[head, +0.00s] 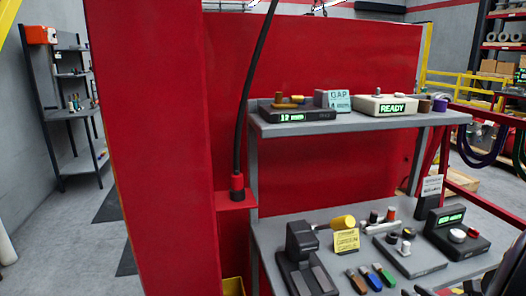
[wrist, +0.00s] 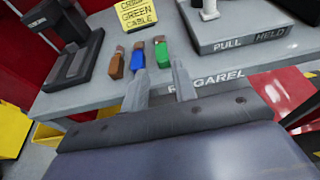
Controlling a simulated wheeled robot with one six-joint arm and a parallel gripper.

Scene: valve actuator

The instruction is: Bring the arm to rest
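My gripper (wrist: 160,72) shows in the wrist view with its two grey fingers apart and nothing between them. It is at the front edge of the grey bench (wrist: 250,72), with the fingertips pointing toward three small connectors. The brown connector (wrist: 117,64) and blue connector (wrist: 138,57) lie left of the gap, and the green connector (wrist: 161,53) lies just beyond the fingertips. The fingers look apart from the connectors, but the exact distance is hard to tell. In the head view I cannot clearly make out the gripper.
A black stand (head: 303,262) and a yellow note (head: 346,241) are on the bench. A grey box marked PULL HELD (wrist: 237,27) stands right of the fingers. A shelf (head: 350,122) with devices is above. A red panel (head: 150,150) stands at left.

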